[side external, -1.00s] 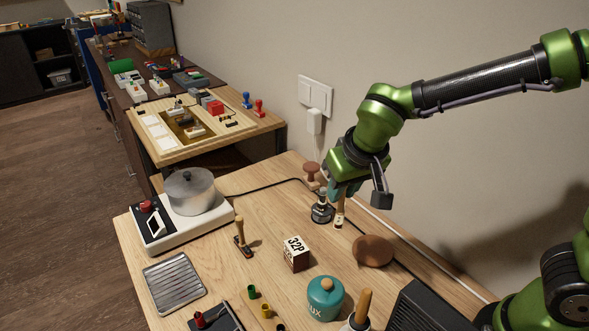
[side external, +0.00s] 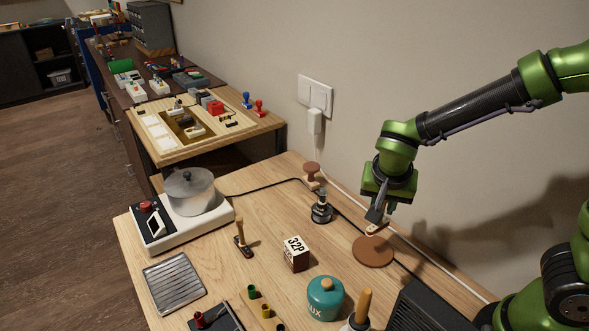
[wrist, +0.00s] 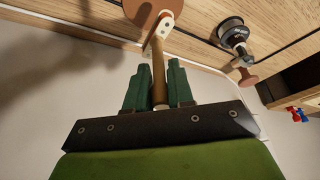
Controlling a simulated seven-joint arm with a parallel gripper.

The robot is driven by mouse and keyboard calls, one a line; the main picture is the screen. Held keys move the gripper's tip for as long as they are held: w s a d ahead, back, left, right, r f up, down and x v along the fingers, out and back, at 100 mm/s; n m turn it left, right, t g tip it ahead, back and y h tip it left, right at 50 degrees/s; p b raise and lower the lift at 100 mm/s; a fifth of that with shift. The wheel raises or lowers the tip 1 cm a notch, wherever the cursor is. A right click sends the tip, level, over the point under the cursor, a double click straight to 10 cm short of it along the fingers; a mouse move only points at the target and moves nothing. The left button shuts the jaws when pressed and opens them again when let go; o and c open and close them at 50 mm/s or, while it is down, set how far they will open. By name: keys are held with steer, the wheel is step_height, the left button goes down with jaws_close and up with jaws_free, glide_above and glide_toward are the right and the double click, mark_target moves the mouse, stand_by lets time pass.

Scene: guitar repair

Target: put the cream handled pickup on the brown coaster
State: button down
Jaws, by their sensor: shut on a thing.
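The cream handled pickup, a cream base with small holes under a brown handle, shows in the side view (side external: 376,229) and in the wrist view (wrist: 159,70). My gripper (side external: 378,212) is shut on its handle; the green fingers (wrist: 157,85) lie on both sides of it in the wrist view. The brown coaster (side external: 373,253) is a round disc lying on the table. It also shows in the wrist view (wrist: 138,9). The pickup's base is over the coaster's far edge in the side view. I cannot tell whether it touches the coaster.
A dark stand with a knob (side external: 321,208) and a brown-knobbed stamp (side external: 312,174) stand left of the coaster. A 32P block (side external: 295,254) and a teal jar (side external: 325,298) stand nearer the camera. A black box (side external: 432,308) is at the right. Cables run along the wall.

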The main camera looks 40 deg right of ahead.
mark_target(379, 224)
steer(key=shift+f, duration=3.15)
steer(key=shift+f, duration=0.1)
steer(key=c, duration=1)
jaws_free()
steer(key=shift+s+a+r+n+t+y, duration=0.2)
steer(key=shift+s+r+n+t+y, duration=1.05)
steer(key=shift+r, duration=1.9)
steer(key=shift+s+a+r+n+t+y, duration=0.2)
steer(key=shift+s+r+n+y, duration=0.65)
steer(key=shift+s+r, duration=1.7)
steer(key=shift+s+a+r+n+t+y, duration=0.15)
steer(key=shift+s+r+n+t+y, duration=0.95)
steer(key=shift+r, duration=2.65)
